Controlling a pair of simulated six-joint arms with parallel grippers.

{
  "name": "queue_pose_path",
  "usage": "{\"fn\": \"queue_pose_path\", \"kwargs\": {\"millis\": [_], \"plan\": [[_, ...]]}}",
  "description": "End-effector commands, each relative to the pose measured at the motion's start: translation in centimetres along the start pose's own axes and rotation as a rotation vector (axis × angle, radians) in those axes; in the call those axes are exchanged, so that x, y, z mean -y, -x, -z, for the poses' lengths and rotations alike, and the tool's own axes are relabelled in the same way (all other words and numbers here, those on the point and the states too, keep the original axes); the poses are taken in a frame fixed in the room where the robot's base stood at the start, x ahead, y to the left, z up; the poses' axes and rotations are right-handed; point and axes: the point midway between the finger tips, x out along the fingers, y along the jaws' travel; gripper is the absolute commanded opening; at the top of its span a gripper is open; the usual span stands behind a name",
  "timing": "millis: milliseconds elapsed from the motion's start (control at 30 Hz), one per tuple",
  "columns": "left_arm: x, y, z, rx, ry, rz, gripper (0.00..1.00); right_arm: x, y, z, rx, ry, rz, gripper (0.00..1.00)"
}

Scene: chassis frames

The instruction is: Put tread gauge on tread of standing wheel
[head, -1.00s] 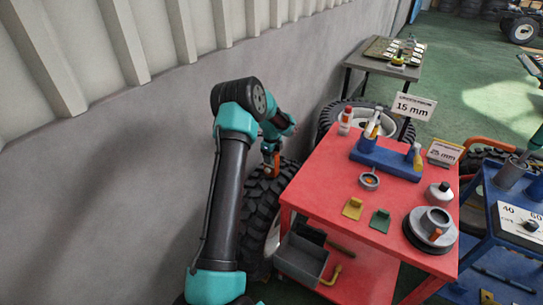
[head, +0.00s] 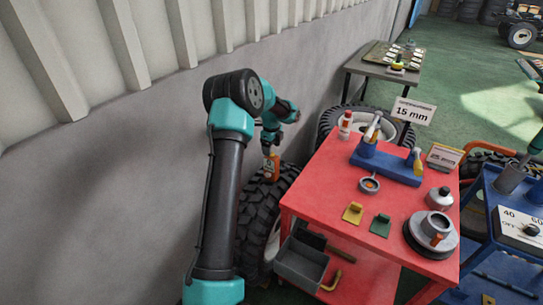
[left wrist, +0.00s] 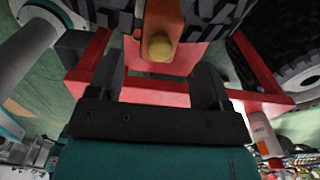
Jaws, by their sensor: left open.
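The orange tread gauge (head: 271,167) sits upright on the top of the black tread of the standing wheel (head: 255,215), left of the red cart. My left gripper (head: 270,144) is just above the gauge, open. In the left wrist view the gauge (left wrist: 164,18) shows its yellow round end beyond the fingertips, and the two dark fingers (left wrist: 160,78) stand apart with nothing between them. The wheel's lower part is partly hidden by my left arm and the cart. My right gripper is not in view.
The red cart (head: 330,190) stands close to the right of the wheel, carrying a blue holder (head: 385,162), small clips and a round grey part (head: 432,232). Another wheel (head: 348,118) is behind it. The grey wall (head: 110,190) is on the left.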

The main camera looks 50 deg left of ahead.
Motion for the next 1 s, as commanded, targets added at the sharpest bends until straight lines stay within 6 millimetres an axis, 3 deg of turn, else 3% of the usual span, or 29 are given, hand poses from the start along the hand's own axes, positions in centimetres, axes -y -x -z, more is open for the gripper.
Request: {"fn": "queue_pose_path", "kwargs": {"millis": [100,300,833,1000], "plan": [[0.0,2.2,0.0,0.001,0.0,0.003,0.72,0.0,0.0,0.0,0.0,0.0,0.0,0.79],[0.0,4.3,0.0,0.0,-0.001,0.0,0.72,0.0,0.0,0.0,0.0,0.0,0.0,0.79],[0.0,4.7,0.0,0.0,0.0,0.0,0.72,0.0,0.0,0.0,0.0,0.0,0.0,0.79],[0.0,4.8,0.0,0.0,0.015,0.0,0.57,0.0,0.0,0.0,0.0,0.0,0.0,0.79]]}}
